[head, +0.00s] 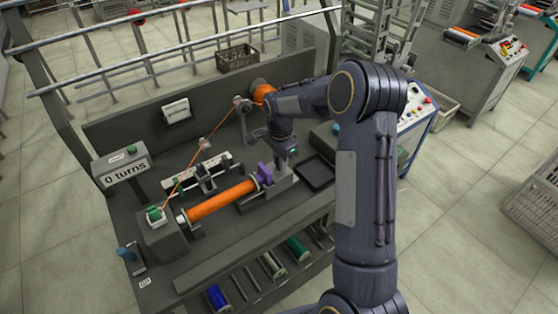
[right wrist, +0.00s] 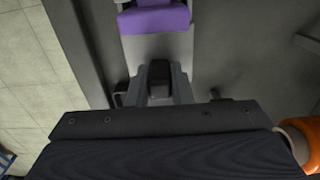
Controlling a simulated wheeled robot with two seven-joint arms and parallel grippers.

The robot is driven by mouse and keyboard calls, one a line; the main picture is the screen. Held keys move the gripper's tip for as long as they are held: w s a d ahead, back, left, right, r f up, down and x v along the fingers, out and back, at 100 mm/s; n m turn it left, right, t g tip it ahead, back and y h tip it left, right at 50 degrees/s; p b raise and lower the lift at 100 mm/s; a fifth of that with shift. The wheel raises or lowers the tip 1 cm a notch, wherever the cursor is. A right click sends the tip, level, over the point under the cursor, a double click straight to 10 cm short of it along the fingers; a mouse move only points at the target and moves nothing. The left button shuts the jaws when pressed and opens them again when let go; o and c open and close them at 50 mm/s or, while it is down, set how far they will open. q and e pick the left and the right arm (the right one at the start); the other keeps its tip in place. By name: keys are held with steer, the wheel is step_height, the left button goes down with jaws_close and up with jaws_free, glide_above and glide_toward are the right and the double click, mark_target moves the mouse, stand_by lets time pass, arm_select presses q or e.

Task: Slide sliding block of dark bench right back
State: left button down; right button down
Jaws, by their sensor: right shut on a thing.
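The sliding block (head: 281,187) is a grey block on the dark bench (head: 240,270), with a purple piece (head: 264,173) on its left side. In the right wrist view the purple piece (right wrist: 155,18) lies at the top, with a dark knob (right wrist: 160,72) below it. My right gripper (head: 284,165) reaches down onto the block, its fingers closed around the knob. An orange tube (head: 222,201) lies between the grey headstock (head: 165,232) and the purple piece. Whether the tube touches the purple piece is unclear. My left gripper is out of view.
A sign reading "0 turns" (head: 125,165) stands at the left. An orange thread (head: 190,168) runs above the bench past a guide (head: 208,170). A dark shallow tray (head: 316,174) lies right of the block. Several coloured spools (head: 297,248) sit on the lower shelf.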

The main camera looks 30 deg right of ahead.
steer(key=shift+w+d+r, duration=0.1)
steer(key=shift+d, duration=1.45)
steer(key=c, duration=1.3)
jaws_free()
step_height(320, 180, up, 8)
steer(key=shift+f+b, duration=0.1)
steer(key=shift+b, duration=0.35)
